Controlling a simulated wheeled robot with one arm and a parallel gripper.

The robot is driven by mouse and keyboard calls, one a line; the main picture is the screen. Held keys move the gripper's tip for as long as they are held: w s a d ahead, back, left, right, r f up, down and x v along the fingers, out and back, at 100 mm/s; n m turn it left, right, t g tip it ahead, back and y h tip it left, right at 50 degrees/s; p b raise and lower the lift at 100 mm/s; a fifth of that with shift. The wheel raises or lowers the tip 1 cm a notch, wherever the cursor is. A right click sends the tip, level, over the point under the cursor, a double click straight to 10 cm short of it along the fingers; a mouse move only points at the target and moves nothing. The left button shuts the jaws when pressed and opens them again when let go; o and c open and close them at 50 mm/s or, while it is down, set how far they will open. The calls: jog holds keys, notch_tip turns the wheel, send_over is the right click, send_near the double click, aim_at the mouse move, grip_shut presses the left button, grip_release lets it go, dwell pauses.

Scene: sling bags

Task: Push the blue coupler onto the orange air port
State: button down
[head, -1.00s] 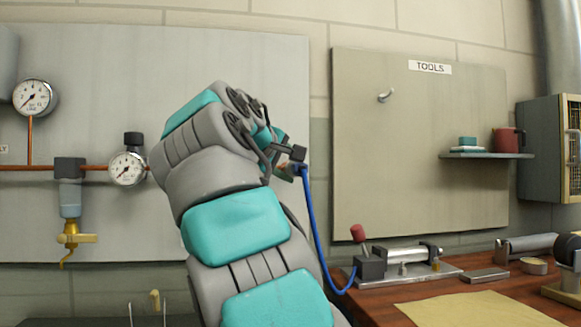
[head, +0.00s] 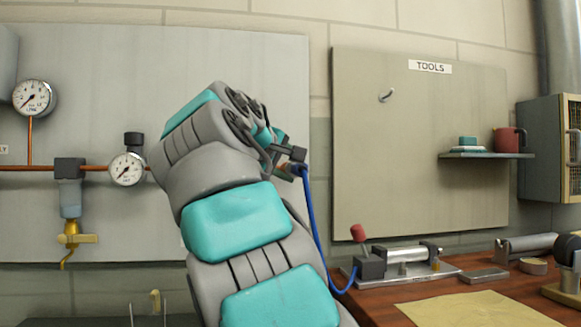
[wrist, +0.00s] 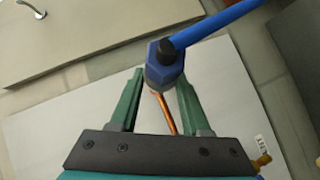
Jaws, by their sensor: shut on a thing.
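My gripper (wrist: 160,78) is shut on the blue coupler (wrist: 163,70), which sits between the green fingertips in the wrist view. A blue hose (wrist: 210,24) leaves the coupler toward the upper right. In the head view, my gripper (head: 287,160) is partly hidden by my arm, in front of the right part of the grey wall panel. In the wrist view, a thin copper-orange pipe (wrist: 167,115) runs beyond the coupler. Any contact between coupler and port is hidden.
The hose (head: 313,220) hangs down to a pump-like device (head: 400,262) on the wooden bench. Gauges (head: 127,168) and copper piping (head: 55,168) are on the left panel. A tool board (head: 420,150) with a hook stands to the right.

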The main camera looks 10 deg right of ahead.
jog(key=shift+w+p, duration=0.6)
jog(key=shift+w, duration=0.4)
dwell(0.6)
jog(key=shift+w+r, duration=0.1)
jog(key=shift+w, duration=0.2)
jog(key=shift+w, duration=0.35)
jog(key=shift+c, duration=1.4)
grip_release()
jog(key=shift+s+a, duration=0.1)
jog(key=shift+s, duration=0.05)
jog(key=v, duration=0.7)
jog(key=shift+s+a, duration=0.2)
jog(key=shift+s, duration=0.05)
